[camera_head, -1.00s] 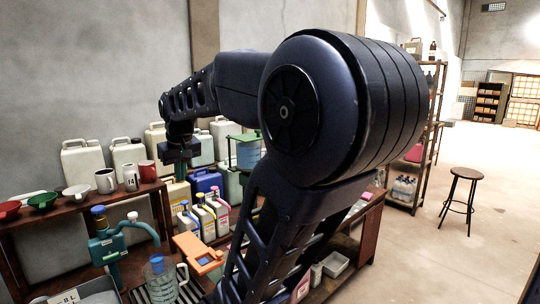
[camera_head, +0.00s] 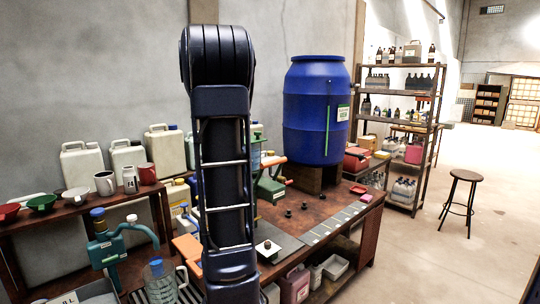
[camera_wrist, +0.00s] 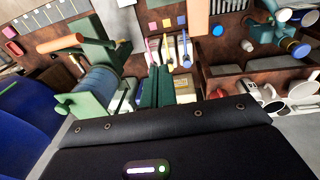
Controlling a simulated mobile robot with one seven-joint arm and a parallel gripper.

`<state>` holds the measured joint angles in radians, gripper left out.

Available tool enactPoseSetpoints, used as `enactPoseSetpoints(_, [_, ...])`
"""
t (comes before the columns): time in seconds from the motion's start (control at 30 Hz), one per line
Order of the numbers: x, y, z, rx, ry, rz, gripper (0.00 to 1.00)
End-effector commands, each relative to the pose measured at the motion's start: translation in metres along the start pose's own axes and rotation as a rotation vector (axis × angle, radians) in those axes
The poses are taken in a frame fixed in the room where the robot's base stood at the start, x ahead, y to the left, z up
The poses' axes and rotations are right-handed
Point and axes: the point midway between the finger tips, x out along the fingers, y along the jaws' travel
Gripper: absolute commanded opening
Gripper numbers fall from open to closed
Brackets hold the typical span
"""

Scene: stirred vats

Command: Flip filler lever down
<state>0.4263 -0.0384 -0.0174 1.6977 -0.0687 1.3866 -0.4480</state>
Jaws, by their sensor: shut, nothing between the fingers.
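A green stand (camera_head: 270,187) on the bench behind my arm carries a lever with an orange grip (camera_head: 273,161); the grip sticks out to the right, nearly level. This looks like the filler lever. In the wrist view the orange grip (camera_wrist: 61,43) and green frame (camera_wrist: 97,52) lie at upper left, beside a blue-grey cylinder (camera_wrist: 97,85). My gripper (camera_wrist: 160,70) appears in the wrist view as two dark green fingers, shut together and empty, to the right of the cylinder and apart from the orange grip. In the head view my arm hides it.
A large blue drum (camera_head: 316,110) stands right of the green stand. A teal pump (camera_head: 110,248) and clear jug (camera_head: 160,281) are at front left. White jugs (camera_head: 82,162) line the wall. The bench's right part is mostly clear.

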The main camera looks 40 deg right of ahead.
Motion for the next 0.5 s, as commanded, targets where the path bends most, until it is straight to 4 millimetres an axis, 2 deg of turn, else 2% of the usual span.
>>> enactPoseSetpoints(0.03, [0.002,0.015,-0.007,0.004,-0.014,-0.002,0.0])
enactPoseSetpoints(0.2, [0.006,0.061,-0.025,0.002,-0.056,-0.009,0.0])
enactPoseSetpoints(0.5, [0.022,0.146,-0.046,0.002,-0.129,-0.03,0.0])
